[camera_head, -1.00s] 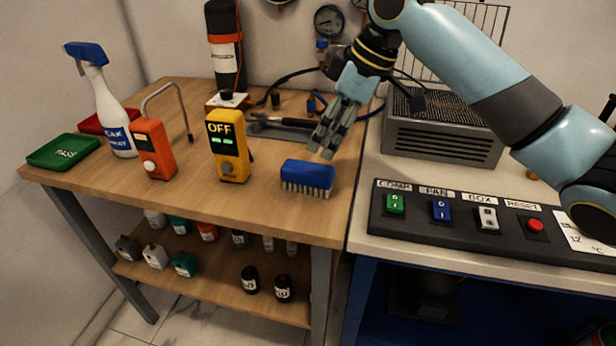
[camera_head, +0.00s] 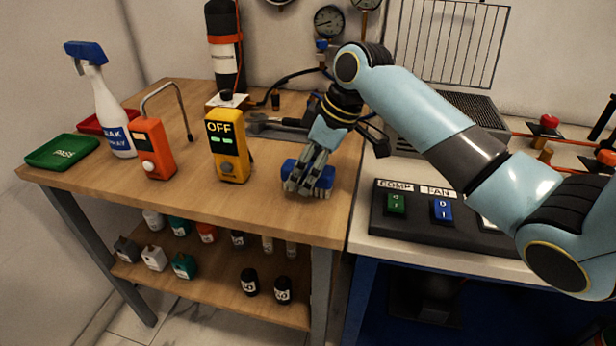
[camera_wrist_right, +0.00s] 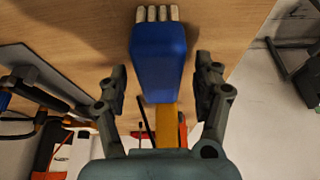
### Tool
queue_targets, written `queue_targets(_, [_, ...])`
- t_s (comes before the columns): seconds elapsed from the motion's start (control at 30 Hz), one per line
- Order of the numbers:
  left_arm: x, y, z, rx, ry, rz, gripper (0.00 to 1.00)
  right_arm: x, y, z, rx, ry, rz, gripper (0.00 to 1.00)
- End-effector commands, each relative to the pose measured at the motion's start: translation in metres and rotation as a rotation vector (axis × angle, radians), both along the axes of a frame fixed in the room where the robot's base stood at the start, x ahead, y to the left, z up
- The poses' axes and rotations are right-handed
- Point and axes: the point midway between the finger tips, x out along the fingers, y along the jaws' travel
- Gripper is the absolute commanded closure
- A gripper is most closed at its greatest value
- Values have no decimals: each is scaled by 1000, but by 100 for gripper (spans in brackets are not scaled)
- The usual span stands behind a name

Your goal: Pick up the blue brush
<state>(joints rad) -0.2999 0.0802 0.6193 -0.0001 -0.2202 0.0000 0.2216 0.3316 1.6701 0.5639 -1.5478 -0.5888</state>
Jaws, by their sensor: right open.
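The blue brush (camera_head: 326,180) lies on the wooden table near its front right corner, bristles toward the front. My right gripper (camera_head: 306,183) is over it, with its fingers covering part of the blue body in the head view. In the right wrist view the blue brush (camera_wrist_right: 158,62) shows upper middle, with pale bristles at the top. The open fingers of my right gripper (camera_wrist_right: 161,88) stand on either side of its near part, with a gap visible on both sides. My left gripper is not in view.
A yellow meter marked OFF (camera_head: 228,146) and an orange device (camera_head: 152,148) stand left of the brush. A spray bottle (camera_head: 113,120) and a green tray (camera_head: 62,151) are at the far left. A switch panel (camera_head: 415,218) is to the right.

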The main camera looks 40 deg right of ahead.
Motion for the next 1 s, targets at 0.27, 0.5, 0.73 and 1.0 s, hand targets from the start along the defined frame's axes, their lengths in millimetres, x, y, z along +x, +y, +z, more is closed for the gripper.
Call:
queue_targets(0.27, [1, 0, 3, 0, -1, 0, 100, 0, 0, -1, 1, 1, 0, 33])
queue_targets(0.5, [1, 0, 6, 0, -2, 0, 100, 0, 0, -4, 1, 1, 0, 33])
queue_targets(0.73, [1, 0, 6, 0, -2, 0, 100, 0, 0, -5, 0, 0, 0, 33])
queue_targets(1.0, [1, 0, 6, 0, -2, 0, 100, 0, 0, -5, 0, 0, 0, 60])
